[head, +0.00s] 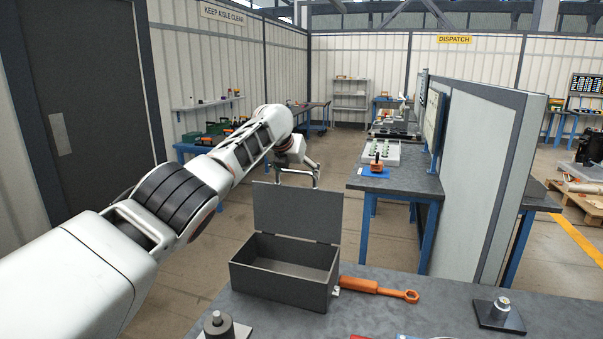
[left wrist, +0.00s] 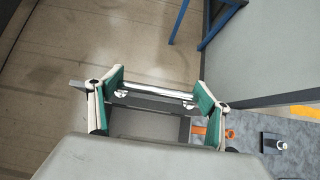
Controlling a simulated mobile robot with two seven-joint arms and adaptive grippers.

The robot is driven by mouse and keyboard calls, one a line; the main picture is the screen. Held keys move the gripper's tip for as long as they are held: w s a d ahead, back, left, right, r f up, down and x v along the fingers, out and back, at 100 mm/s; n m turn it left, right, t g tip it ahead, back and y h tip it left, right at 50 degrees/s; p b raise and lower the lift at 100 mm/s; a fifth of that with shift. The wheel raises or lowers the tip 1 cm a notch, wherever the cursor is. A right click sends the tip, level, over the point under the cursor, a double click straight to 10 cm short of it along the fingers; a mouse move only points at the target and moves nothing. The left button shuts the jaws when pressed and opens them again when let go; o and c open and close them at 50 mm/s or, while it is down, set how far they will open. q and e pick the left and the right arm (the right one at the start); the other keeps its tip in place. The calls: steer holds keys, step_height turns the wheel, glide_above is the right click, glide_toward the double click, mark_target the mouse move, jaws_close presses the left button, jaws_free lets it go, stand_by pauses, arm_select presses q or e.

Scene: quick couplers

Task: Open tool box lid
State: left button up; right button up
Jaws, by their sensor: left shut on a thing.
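The grey tool box (head: 276,285) stands near the left corner of the near workbench, its inside exposed and apparently empty. Its lid (head: 297,212) stands up, roughly upright, at the far side of the box. My left gripper (head: 298,175) is at the lid's top edge. In the left wrist view, my left gripper's green-padded fingers (left wrist: 158,94) are at the two ends of the silver lid handle (left wrist: 155,90), shut on it. The handle is too small to make out clearly in the head view. My right gripper is not in view.
An orange tool with a ring end (head: 375,288) lies right of the box. A coupler on a dark plate (head: 499,312) is further right, and a grey cylindrical part (head: 217,324) is at front left. A grey partition (head: 478,170) stands behind the bench at right.

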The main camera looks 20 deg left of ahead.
arm_select(q)
steer(key=shift+a, duration=0.15)
steer(key=o, duration=1.6)
steer(key=shift+s, duration=0.1)
steer(key=shift+s+r, duration=0.25)
steer(key=shift+r, duration=0.1)
steer(key=v, duration=1.1)
